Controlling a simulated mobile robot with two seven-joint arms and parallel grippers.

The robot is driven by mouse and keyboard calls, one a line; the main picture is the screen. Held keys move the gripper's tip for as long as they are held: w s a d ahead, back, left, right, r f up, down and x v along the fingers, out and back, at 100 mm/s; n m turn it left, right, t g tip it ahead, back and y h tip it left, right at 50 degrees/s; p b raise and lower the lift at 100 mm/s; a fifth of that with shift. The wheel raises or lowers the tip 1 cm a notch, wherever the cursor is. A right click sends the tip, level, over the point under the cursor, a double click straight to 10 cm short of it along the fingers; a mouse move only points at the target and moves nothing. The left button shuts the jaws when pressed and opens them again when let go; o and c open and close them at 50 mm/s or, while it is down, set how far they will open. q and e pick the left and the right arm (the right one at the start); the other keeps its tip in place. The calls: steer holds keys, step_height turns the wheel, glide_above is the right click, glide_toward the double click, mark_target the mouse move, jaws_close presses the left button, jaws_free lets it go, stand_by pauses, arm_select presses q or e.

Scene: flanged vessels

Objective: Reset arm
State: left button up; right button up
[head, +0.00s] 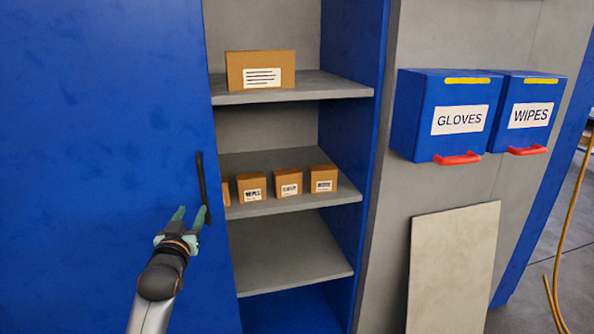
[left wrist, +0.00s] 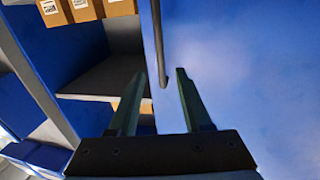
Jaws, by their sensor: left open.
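My left gripper (head: 192,212) is in front of the blue cabinet door (head: 90,110), at the lower end of its dark bar handle (head: 201,180). The fingers are open with nothing shut between them. In the left wrist view, the two fingers of the gripper (left wrist: 160,78) stand apart. The lower end of the handle (left wrist: 157,45) shows in the gap between the fingertips. I cannot tell whether a finger touches it. My right gripper is not in view.
To the right of the door is an open cabinet with grey shelves (head: 300,222). A large box (head: 260,58) sits on the top shelf and several small boxes (head: 289,177) on the middle one. Blue GLOVES (head: 415,120) and WIPES (head: 497,125) bins hang right. A pale panel (head: 450,270) leans below.

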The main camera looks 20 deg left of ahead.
arm_select(q)
steer(key=s+d+f+m+g+h, duration=0.2)
steer(key=s+d+f, duration=0.4)
steer(key=f, duration=0.4)
steer(key=s+d+f+m+g+h, duration=0.1)
steer(key=s+d+f+h, duration=0.1)
steer(key=s+d+f, duration=0.55)
steer(key=s+d+f+m+g+h, duration=0.25)
steer(key=s+d+f, duration=0.2)
steer(key=f, duration=0.65)
steer(key=s+d+f+g+h, duration=0.1)
steer(key=s+d+f, duration=0.2)
steer(key=s, duration=0.3)
steer(key=s+d+f+g+h, duration=0.1)
steer(key=s+d+f, duration=0.2)
steer(key=s, duration=0.3)
steer(key=shift+d, duration=0.7)
steer(key=shift+f+m, duration=0.1)
steer(key=shift+m, duration=0.15)
